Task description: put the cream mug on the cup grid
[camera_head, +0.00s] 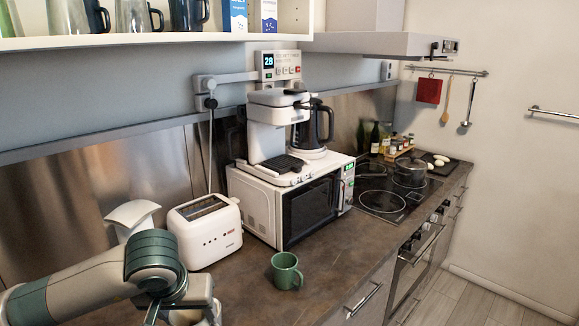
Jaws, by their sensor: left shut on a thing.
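My left gripper (182,308) is at the bottom edge, left of the green mug and in front of the toaster, pointing down. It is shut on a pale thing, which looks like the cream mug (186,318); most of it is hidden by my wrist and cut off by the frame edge. The cup grid (283,165) is the dark slatted tray at the front of the white coffee machine (268,128), on top of the microwave. No cup stands on it. My right gripper is not in view.
A green mug (286,271) stands on the dark counter (330,262). A white toaster (205,232) stands between my left arm and the white microwave (262,205). A dark jug (314,126) sits at the coffee machine's right. A shelf (200,41) with mugs overhangs above.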

